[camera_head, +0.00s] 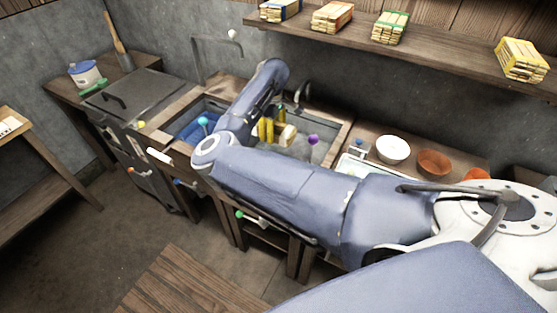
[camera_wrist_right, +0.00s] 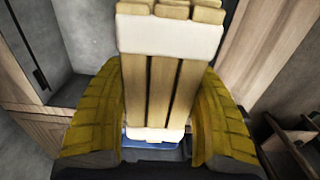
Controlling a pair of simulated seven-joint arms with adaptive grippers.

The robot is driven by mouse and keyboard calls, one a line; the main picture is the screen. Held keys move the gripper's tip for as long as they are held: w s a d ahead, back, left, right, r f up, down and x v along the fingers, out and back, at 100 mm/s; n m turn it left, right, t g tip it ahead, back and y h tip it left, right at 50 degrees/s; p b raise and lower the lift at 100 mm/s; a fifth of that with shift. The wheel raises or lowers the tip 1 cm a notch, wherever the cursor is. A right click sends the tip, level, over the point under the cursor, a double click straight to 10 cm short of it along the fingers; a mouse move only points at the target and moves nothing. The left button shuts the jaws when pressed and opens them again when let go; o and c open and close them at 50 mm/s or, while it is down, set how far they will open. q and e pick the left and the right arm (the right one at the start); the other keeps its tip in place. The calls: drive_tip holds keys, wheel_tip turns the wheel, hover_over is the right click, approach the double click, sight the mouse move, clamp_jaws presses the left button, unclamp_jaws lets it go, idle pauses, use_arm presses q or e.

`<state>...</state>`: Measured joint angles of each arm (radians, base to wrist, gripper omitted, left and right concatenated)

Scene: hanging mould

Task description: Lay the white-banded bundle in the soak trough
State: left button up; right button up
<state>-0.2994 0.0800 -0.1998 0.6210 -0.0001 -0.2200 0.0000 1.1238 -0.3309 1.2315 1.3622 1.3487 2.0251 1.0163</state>
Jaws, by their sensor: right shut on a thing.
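The white-banded bundle (camera_wrist_right: 175,85) is a stack of pale wooden sticks with a broad white band near each end. My right gripper (camera_wrist_right: 163,75) has its yellow fingers on both sides of it. In the head view, the bundle (camera_head: 288,136) is small and partly hidden, beside the yellow fingers of the right gripper (camera_head: 268,130), above the counter basins. A grey basin (camera_head: 300,149) lies around and below it, and a basin with blue inside (camera_head: 185,127) lies to its left. I cannot tell which is the soak trough. My left gripper is out of view.
A wall shelf (camera_head: 440,62) holds bundles with blue (camera_head: 280,10), orange (camera_head: 332,17), green (camera_head: 390,28) and yellow (camera_head: 522,60) bands. A white bowl (camera_head: 393,150) and a brown bowl (camera_head: 433,162) stand right of the basins. A tap (camera_head: 301,93) rises behind them.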

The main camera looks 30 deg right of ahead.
wheel_tip(320, 180, down, 17)
idle(0.7)
drive_tip(key=shift+f, duration=0.1)
drive_tip(key=o, duration=1.3)
drive_tip(key=shift+f, duration=0.1)
drive_tip(key=shift+c, duration=0.2)
wheel_tip(320, 180, up, 12)
drive_tip(key=shift+r, duration=0.2)
